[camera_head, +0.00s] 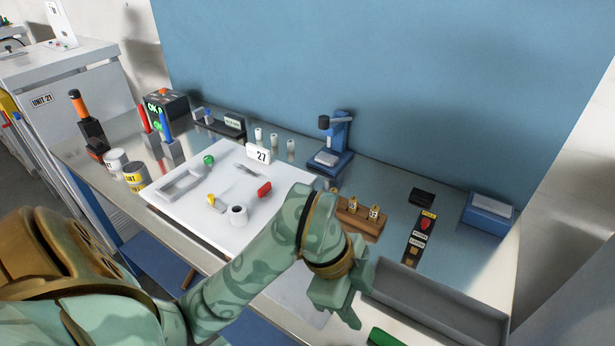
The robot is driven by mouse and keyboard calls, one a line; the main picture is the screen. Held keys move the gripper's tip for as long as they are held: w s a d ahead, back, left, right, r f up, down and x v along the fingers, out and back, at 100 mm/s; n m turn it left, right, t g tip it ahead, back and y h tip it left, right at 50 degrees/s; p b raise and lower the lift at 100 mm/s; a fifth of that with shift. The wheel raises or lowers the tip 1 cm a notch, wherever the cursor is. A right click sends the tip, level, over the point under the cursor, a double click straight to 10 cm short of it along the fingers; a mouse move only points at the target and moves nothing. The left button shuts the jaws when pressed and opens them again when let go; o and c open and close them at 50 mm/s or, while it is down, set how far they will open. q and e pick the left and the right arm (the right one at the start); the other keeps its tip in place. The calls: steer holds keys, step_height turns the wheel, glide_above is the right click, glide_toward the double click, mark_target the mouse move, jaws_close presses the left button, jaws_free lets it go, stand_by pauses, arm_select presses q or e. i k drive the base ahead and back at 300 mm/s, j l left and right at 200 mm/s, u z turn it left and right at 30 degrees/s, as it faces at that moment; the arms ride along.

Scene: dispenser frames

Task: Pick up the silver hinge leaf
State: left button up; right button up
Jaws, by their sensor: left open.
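A small flat silver piece (247,170), which looks like the hinge leaf, lies on the white work mat (283,178) near its back middle. It is too small to make out its holes or knuckles. My left gripper (337,308) is green, points down, and is open and empty. It is to the right of and in front of the mat, well away from the silver piece. My left forearm crosses the mat's front right corner and hides part of it. My right gripper is not in view.
A wooden block (368,224), a blue press (331,160) and a grey tray (440,305) stand nearby.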

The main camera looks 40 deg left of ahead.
mark_target(324, 159)
steer(key=u, duration=1.2)
